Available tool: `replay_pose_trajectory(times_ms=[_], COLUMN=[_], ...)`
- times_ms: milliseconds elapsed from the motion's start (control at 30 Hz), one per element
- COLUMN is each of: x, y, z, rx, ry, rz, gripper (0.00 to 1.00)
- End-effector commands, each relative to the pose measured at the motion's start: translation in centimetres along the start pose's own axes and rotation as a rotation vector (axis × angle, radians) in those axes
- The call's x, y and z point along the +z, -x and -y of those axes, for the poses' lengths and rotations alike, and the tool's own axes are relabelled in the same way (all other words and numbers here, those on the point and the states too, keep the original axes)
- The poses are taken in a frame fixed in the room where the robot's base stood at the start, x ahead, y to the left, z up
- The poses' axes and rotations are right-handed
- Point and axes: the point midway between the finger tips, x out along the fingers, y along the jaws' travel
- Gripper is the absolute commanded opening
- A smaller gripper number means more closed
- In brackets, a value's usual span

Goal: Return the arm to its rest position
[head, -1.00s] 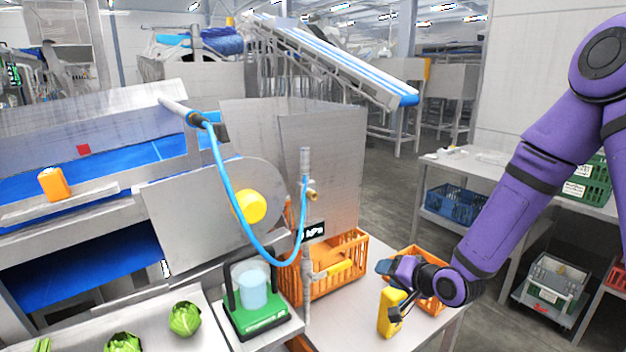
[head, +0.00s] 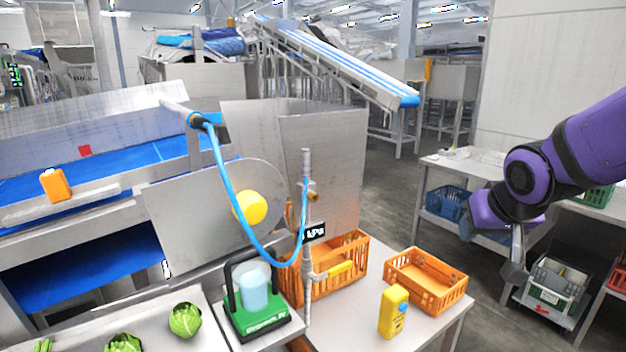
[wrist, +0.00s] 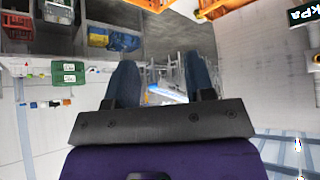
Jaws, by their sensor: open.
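My purple arm reaches in from the right in the head view. My gripper (head: 514,262) hangs to the right of the steel table, clear of anything. In the wrist view the two dark fingers of my gripper (wrist: 160,82) stand apart with nothing between them. A yellow bottle (head: 393,311) stands upright on the steel table (head: 352,325), well to the left of my gripper.
An orange crate (head: 427,281) sits behind the yellow bottle. A second orange crate (head: 345,268) stands by the metal post (head: 307,240). A blue hose (head: 232,205) hangs beside the machine. A side table (head: 445,163) with crates beneath stands behind my arm.

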Motion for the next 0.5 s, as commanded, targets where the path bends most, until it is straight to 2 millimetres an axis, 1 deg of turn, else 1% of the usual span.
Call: replay_pose_trajectory(times_ms=[33,167,300,400,500], x=[0.4,2.0,4.3,6.1,7.7], y=[1.8,5.6,9.6,12.1,14.0], z=[-0.3,-1.2,-1.9,-2.2,-2.5], rx=[0.010,0.025,0.019,0.002,-0.019], ry=[0.006,0.019,0.032,0.042,0.054], rz=[0.004,0.043,0.088,0.118,0.146], gripper=[0.49,0.49,0.49,0.49,0.49])
